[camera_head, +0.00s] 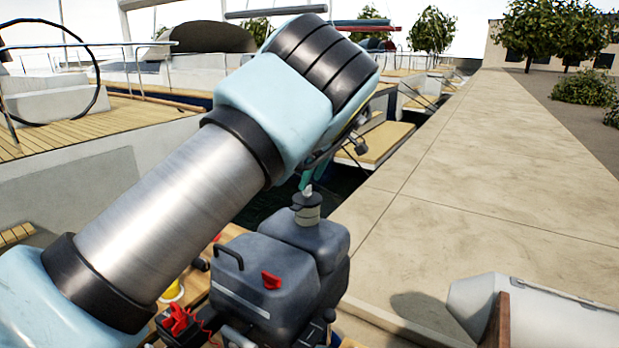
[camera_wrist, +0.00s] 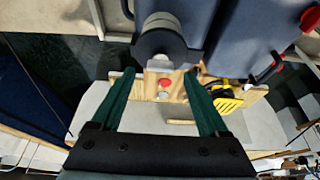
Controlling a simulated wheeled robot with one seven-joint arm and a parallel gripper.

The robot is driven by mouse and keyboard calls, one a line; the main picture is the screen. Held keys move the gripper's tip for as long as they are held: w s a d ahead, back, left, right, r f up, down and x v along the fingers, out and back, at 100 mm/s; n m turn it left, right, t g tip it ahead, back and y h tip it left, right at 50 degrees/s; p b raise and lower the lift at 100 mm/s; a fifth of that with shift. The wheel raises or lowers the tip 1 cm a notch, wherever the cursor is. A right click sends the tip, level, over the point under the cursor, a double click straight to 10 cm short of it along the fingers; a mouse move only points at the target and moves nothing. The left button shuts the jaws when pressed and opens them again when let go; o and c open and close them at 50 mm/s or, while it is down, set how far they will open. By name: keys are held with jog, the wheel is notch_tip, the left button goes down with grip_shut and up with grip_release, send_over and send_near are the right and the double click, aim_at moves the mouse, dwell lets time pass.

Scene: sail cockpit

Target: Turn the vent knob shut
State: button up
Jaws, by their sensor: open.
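The outboard motor (camera_head: 270,270) is dark grey, with a round filler cap (camera_head: 307,214) on its top. A small light-grey piece, which looks like the vent knob (camera_head: 308,191), stands on the cap. In the wrist view the grey round cap (camera_wrist: 168,50) lies just beyond my fingertips, with a lighter knob-like part (camera_wrist: 160,22) on it. My gripper (camera_wrist: 158,73) is open, its two green fingers apart with nothing held between them. In the head view my gripper (camera_head: 306,178) is close above the cap, partly hidden by my arm. Contact with the knob cannot be told.
A red part (camera_head: 271,281) and a black carry handle (camera_head: 229,252) are on the motor. A concrete quay (camera_head: 490,170) runs along the right, with a grey inflatable (camera_head: 540,310) at lower right. Moored boats (camera_head: 380,140) lie behind. My arm covers much of the left.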

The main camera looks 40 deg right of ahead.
aim_at(307, 192)
jog(key=shift+p+x, duration=0.3)
jog(key=shift+x, duration=0.95)
jog(key=shift+c, duration=0.4)
grip_shut()
